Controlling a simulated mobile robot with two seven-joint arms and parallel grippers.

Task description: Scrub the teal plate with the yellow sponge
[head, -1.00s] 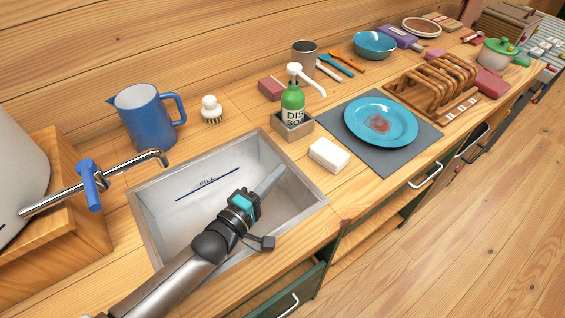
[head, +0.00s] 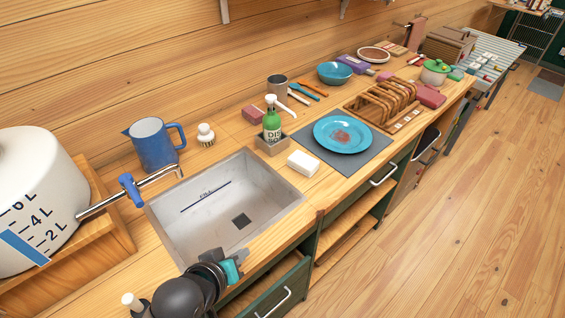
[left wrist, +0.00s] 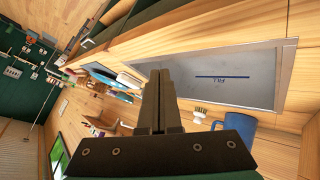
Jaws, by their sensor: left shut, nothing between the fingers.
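The teal plate (head: 342,134) lies on a grey mat (head: 371,158) on the counter, right of the sink. A reddish-brown stain (head: 341,136) shows on its middle. I see no clearly yellow sponge. A whitish block (head: 303,163) lies on the counter between the sink and the mat; I cannot tell whether it is a sponge. My left gripper (head: 241,256) is at the sink's front edge, well left of the plate and block. Its fingers are together and empty in the left wrist view (left wrist: 158,85). My right gripper is not in view.
The empty sink (head: 240,221) has a tap (head: 130,190) at its left. Behind are a blue pitcher (head: 153,143), a brush (head: 206,134) and a green soap bottle (head: 271,124) in a holder. A wooden rack (head: 382,100) stands beyond the plate. The counter's front edge is free below the block.

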